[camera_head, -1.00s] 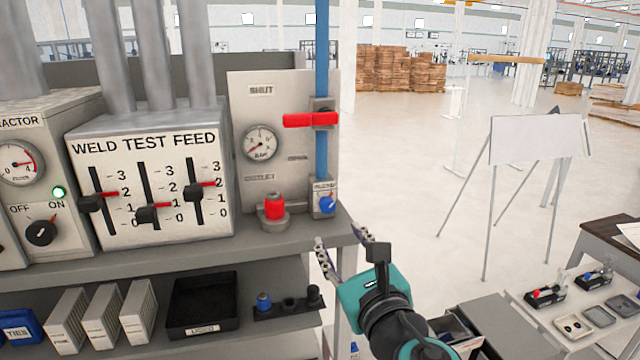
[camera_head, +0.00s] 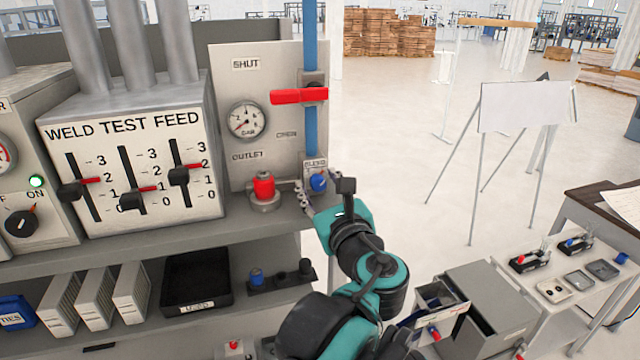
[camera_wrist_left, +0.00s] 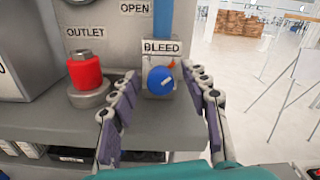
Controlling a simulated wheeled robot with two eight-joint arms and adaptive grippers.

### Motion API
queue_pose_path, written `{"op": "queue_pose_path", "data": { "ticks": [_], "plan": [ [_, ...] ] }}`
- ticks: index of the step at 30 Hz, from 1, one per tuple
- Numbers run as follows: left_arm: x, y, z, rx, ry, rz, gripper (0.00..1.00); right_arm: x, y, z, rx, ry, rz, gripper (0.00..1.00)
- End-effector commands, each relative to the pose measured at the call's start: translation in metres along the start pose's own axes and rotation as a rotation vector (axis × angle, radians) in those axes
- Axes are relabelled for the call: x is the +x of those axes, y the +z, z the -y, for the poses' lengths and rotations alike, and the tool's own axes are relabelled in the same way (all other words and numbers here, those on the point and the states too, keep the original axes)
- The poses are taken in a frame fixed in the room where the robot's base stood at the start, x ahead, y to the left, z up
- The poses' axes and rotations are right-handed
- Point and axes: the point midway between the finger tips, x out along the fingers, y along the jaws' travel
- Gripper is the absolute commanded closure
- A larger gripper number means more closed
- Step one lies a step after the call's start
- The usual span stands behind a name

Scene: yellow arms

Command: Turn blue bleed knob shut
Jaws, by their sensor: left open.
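The blue bleed knob (camera_head: 319,182) sits on a small plate labelled BLEED at the lower right of the grey valve panel (camera_head: 228,75). In the left wrist view the knob (camera_wrist_left: 161,80) has a white mark slanting up to the right, and an orange mark shows beside it. My left gripper (camera_head: 318,194) is open in front of the knob. In the left wrist view its fingers (camera_wrist_left: 160,95) stand on either side of the knob, apart from it as far as I can tell. My right gripper is not in view.
A red capped outlet (camera_head: 263,187) stands just left of the knob on the shelf (camera_head: 150,246). A red lever (camera_head: 298,96) crosses the blue pipe (camera_head: 311,135) above. Open floor lies right of the panel.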

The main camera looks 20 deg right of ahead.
Motion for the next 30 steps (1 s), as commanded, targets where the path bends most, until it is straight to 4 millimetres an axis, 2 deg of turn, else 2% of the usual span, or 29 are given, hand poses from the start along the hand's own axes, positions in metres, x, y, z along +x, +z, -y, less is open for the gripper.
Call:
{"op": "queue_pose_path", "data": {
  "ticks": [3, 4, 9, 20, 30],
  "plan": [
    [-0.0002, -0.0003, -0.0001, 0.0, 0.0, 0.0, 0.53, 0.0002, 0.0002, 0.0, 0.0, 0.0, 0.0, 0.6],
    [-0.0002, -0.0002, -0.0001, 0.0, 0.0, 0.0, 0.59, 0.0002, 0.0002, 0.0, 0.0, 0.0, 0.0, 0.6],
    [-0.0003, -0.0002, 0.0, 0.0, 0.0, 0.0, 1.0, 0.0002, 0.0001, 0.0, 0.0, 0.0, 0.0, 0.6],
    [-0.0004, -0.0004, -0.0002, -0.032, 0.0, 0.0, 1.0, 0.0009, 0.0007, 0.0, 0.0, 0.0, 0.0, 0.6],
    [-0.0004, -0.0009, -0.0011, -0.242, 0.0, 0.0, 1.0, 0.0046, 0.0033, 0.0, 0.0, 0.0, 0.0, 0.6]
  ]
}}
